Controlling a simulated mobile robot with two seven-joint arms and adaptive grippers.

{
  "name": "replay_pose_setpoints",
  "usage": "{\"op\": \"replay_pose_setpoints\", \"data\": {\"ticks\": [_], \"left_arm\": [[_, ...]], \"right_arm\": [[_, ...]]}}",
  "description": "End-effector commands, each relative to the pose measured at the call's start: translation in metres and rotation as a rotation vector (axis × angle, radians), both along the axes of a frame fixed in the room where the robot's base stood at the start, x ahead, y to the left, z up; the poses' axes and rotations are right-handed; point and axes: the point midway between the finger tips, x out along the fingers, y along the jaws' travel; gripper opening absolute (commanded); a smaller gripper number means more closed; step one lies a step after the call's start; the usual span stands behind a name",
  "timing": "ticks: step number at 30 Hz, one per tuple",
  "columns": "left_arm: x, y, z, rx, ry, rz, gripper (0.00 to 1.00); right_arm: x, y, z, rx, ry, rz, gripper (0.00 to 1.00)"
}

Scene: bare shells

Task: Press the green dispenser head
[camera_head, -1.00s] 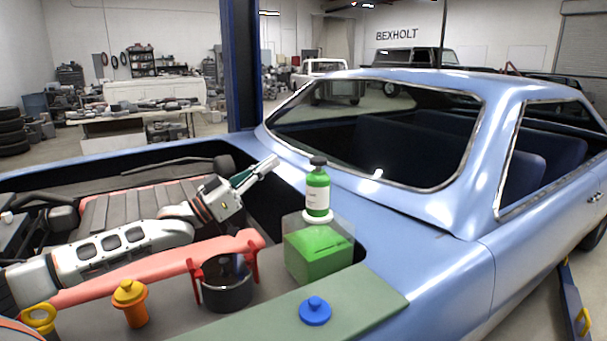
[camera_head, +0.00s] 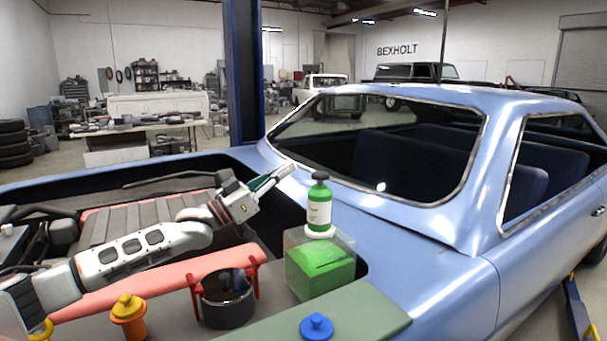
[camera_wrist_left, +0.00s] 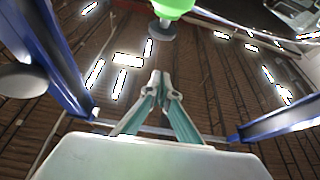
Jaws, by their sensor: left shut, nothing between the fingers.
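The dispenser is a green bottle (camera_head: 319,207) with a white label and a dark pump head (camera_head: 320,175). It stands upright on a white round base on top of a clear box with green contents (camera_head: 318,268). My left gripper (camera_head: 289,169) is shut and empty. In the head view its tips are just left of the pump head, at about its height, with a visible gap. In the left wrist view the fingertips (camera_wrist_left: 160,78) meet, and the bottle (camera_wrist_left: 173,6) and its dark head (camera_wrist_left: 162,28) show at the top edge, apart from them. My right gripper is not in view.
A dark pot with red handles (camera_head: 227,300), an orange knobbed piece (camera_head: 129,314) and a blue knob (camera_head: 316,326) are nearer the front. The blue car body (camera_head: 420,265) is to the right. A blue post (camera_head: 243,80) stands behind.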

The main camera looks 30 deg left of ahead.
Motion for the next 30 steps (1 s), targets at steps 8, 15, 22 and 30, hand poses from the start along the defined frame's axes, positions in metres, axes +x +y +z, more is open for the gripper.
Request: {"op": "replay_pose_setpoints", "data": {"ticks": [8, 15, 22, 30], "left_arm": [[0.03, -0.018, 0.018, 0.0, -0.003, 0.0, 0.0], [0.044, -0.026, 0.003, 0.001, 0.005, 0.0, 0.0], [0.045, -0.027, -0.016, -0.001, 0.003, -0.001, 0.0], [0.045, -0.027, -0.019, 0.001, 0.001, 0.0, 0.0]], "right_arm": [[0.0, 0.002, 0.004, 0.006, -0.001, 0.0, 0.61], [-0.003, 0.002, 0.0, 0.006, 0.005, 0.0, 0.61], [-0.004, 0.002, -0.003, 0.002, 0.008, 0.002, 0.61], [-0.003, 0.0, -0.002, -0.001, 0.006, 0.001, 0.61]]}}
